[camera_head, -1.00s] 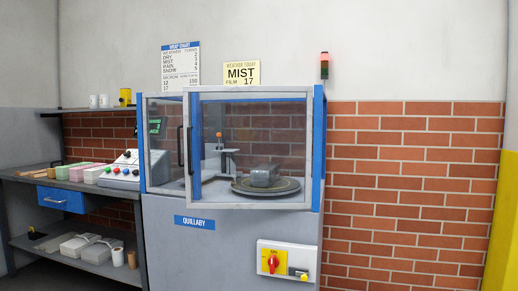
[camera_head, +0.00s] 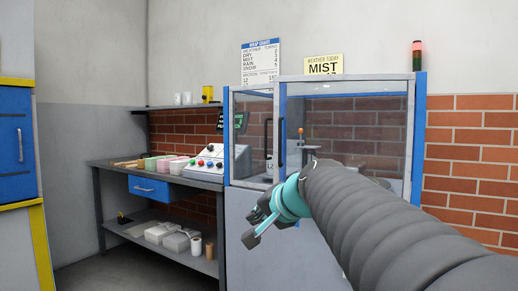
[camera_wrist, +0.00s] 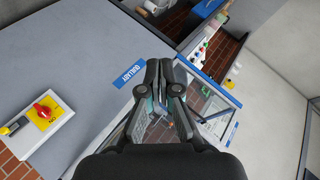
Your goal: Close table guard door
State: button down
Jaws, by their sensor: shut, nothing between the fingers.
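The table guard is a glazed enclosure on the grey Quillaby cabinet. Its grey-framed clear guard door (camera_head: 345,84) spans the front right, with a dark upright handle (camera_head: 283,142) at its left edge. A narrower glazed section (camera_head: 252,92) lies to the left, with another dark handle behind the frame. I cannot tell how far the door stands from closed. My gripper (camera_head: 252,238) is shut and empty, low in front of the cabinet and left of the door's handle. In the wrist view my gripper (camera_wrist: 165,64) points toward the blue Quillaby label (camera_wrist: 129,75). My arm hides the door's lower part.
A side bench (camera_head: 160,182) with a button panel (camera_head: 206,160) and blue drawer (camera_head: 148,188) stands left. A blue cabinet with yellow edges (camera_head: 18,145) is at far left. A red signal lamp (camera_head: 417,54) stands above the enclosure. A red switch (camera_wrist: 43,110) is on the cabinet front.

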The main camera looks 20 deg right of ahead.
jog(key=w+d+r+m+t+b, duration=0.1)
jog(key=w+d+r+m+t, duration=0.25)
jog(key=w+d+r, duration=0.45)
jog(key=m+t+h+b, duration=0.1)
jog(key=m+t+h, duration=0.2)
jog(key=m, duration=0.2)
send_near(280, 139)
jog(key=shift+g, duration=0.25)
jog(key=w+p, duration=0.1)
jog(key=w, duration=0.1)
jog(key=w+p, duration=0.1)
jog(key=w, duration=0.1)
jog(key=w+p, duration=0.1)
jog(key=w, duration=0.2)
jog(key=shift+w+d+r, duration=0.1)
jog(key=shift+d+r, duration=0.1)
jog(key=shift+r, duration=0.1)
